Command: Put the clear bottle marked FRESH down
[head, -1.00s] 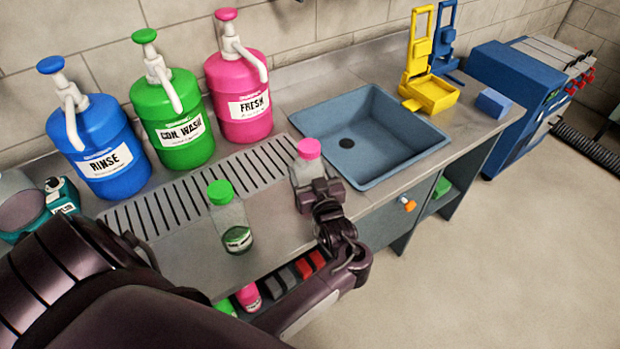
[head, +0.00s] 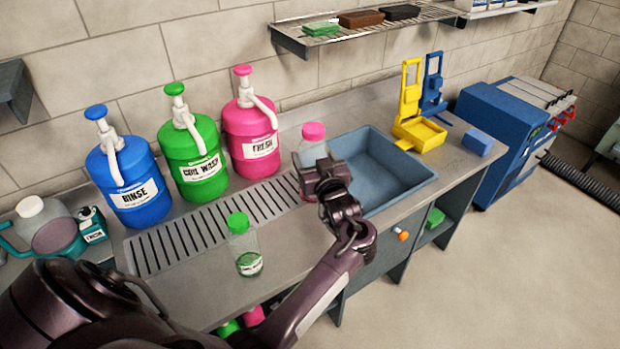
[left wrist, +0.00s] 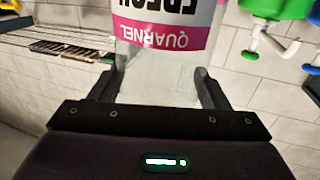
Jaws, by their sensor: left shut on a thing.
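The clear bottle marked FRESH (head: 310,153) has a pink cap and shows just left of the sink in the head view. My left gripper (head: 322,174) is shut on it, covering part of its front. In the left wrist view its pink-and-white label (left wrist: 168,27) appears upside down between the fingers. The bottle looks upright; I cannot tell whether its base touches the counter (head: 210,293). A second clear bottle, with a green cap (head: 246,244), stands on the counter front. My right gripper is not in view.
Blue RINSE (head: 125,180), green CON WASH (head: 193,160) and pink FRESH (head: 252,135) pump jugs stand along the wall behind the grooved drainer (head: 165,245). The sink (head: 385,175) is right of the held bottle. A wall shelf (head: 350,28) hangs above. A yellow stand (head: 415,120) is beyond.

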